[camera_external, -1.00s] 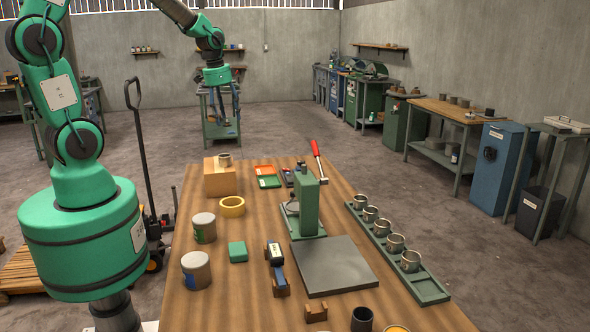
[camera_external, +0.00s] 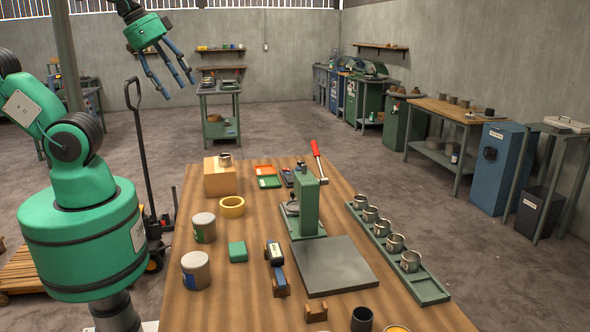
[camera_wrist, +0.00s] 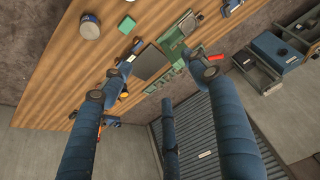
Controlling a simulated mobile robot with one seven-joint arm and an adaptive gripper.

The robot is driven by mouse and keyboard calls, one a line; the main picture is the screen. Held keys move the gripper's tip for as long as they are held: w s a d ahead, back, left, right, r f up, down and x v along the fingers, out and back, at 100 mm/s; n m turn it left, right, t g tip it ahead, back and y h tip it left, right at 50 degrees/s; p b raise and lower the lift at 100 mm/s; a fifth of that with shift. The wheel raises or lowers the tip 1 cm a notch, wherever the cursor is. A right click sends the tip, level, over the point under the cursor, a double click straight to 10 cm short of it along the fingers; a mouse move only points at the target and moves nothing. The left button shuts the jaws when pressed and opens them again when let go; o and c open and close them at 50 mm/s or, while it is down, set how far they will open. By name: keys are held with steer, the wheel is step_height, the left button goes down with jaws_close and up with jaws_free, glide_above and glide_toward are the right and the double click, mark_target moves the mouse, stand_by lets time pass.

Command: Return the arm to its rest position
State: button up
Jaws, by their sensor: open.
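My green arm stands at the left of the external view. My gripper (camera_external: 165,67) has blue fingers and hangs in the air at the upper left, beyond and above the far end of the table. Its fingers are spread open with nothing between them. They also show in the wrist view (camera_wrist: 160,85), in front of the workbench and floor below. Part of the arm between the elbow and the wrist is outside the external view.
The wooden table (camera_external: 215,290) holds a green press (camera_external: 306,205) with a red handle, a grey plate (camera_external: 335,266), a rack (camera_external: 428,290) of several metal cups, cans and a yellow tape roll (camera_external: 231,207). A pallet jack (camera_external: 146,160) stands left.

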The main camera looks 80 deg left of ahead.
steer(key=shift+s+d+r, duration=0.1)
steer(key=shift+s+d, duration=0.2)
steer(key=shift+s, duration=0.15)
step_height(320, 180, down, 10)
steer(key=b, duration=0.9)
steer(key=shift+r+b, duration=0.15)
steer(key=shift+b, duration=0.2)
steer(key=shift+o, duration=0.5)
steer(key=shift+w+r, duration=0.1)
